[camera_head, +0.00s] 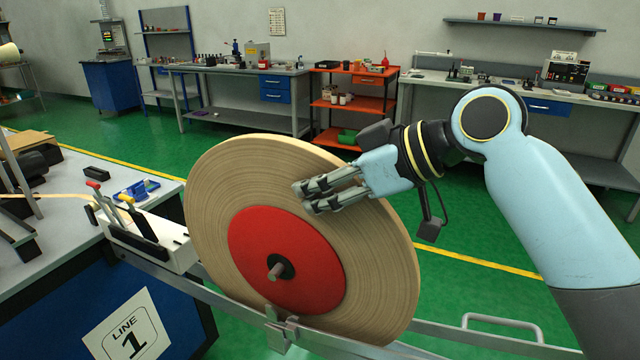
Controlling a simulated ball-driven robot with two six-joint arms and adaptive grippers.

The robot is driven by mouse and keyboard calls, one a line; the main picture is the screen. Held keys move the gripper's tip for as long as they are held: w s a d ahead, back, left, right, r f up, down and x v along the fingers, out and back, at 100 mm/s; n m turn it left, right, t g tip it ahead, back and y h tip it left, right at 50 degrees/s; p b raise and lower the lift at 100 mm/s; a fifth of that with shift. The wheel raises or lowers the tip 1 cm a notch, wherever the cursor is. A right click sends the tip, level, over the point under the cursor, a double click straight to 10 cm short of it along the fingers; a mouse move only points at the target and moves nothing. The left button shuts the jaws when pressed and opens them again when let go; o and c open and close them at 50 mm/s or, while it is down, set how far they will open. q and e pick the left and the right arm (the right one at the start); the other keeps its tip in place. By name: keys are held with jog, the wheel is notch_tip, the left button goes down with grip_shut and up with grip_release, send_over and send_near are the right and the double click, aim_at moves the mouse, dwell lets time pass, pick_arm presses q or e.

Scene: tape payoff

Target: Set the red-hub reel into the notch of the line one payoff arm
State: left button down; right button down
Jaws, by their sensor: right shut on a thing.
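The red-hub reel (215,185) is a large tan roll of tape with a red hub (263,245) and a short metal shaft end (278,270) at its centre. It stands on edge, leaning somewhat, over the line one payoff arm (235,298), a grey metal rail. A notched bracket (281,332) on the rail shows just below the shaft end, with a visible gap between them. My right gripper (310,192) is shut on the reel, its fingers lying across the upper right of the near face. The reel's far side is hidden. My left gripper is not in view.
A blue cabinet with a "LINE 1" sign (128,330) stands at lower left. On its top are a white box with levers (150,238) and a blue tray (136,190). Benches (240,70) and an orange cart (350,103) stand behind, across open green floor.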

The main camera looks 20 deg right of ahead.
aim_at(318, 255)
jog(key=shift+f+b, duration=0.75)
jog(key=shift+f, duration=0.5)
jog(key=shift+f+b, duration=1.6)
jog(key=shift+f, duration=0.95)
jog(key=shift+w+f+b, duration=0.1)
jog(key=shift+f+b, duration=0.75)
jog(key=shift+f, duration=0.6)
jog(key=shift+f+b, duration=0.35)
jog(key=shift+b, duration=0.05)
jog(key=shift+a+f, duration=0.1)
jog(key=shift+f, duration=0.25)
